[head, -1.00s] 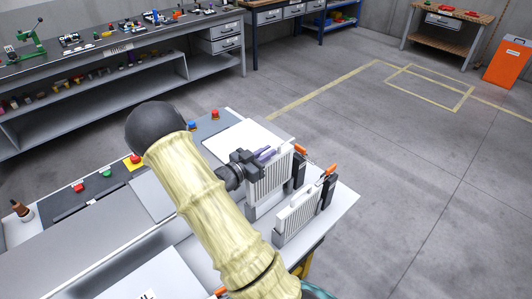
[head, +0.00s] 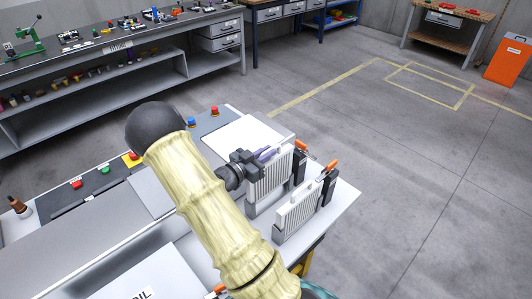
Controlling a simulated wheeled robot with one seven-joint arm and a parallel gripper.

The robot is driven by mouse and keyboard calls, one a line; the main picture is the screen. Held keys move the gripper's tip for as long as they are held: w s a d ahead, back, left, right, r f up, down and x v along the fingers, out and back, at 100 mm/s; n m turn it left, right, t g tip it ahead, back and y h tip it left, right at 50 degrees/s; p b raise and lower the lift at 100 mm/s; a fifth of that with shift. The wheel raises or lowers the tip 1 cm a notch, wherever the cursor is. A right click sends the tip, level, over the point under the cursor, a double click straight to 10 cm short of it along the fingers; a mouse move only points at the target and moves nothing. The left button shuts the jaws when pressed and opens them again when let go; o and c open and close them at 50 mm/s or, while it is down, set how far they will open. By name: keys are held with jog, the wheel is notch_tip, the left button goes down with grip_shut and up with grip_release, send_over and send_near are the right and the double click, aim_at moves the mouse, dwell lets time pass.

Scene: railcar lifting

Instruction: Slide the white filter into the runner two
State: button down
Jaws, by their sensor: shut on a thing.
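My gripper (head: 264,155) is shut on a white ribbed filter (head: 270,176) by its top edge. This filter stands upright at the right part of the bench. Its lower end is at a grey runner (head: 252,208), but I cannot tell whether it is seated in it. A second white ribbed filter (head: 298,212) stands upright in front of it, nearer the bench's right end. Dark clamps with orange handles (head: 331,167) stand at the right ends of both filters. My arm covers part of the bench to the left.
A white plate (head: 240,141) lies behind the held filter. Blue and red buttons (head: 215,111) sit at the back edge of the bench (head: 345,197). More buttons (head: 104,170) are at the left. Open floor lies to the right.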

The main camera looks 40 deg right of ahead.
jog(key=shift+f+b, duration=2.25)
jog(key=shift+f, duration=0.7)
jog(key=c, duration=1.4)
grip_release()
jog(key=shift+o, duration=0.2)
jog(key=s+a+b, duration=0.1)
jog(key=a+b, duration=0.2)
jog(key=a, duration=1.4)
jog(key=shift+s+a, duration=0.15)
jog(key=shift+a, duration=0.05)
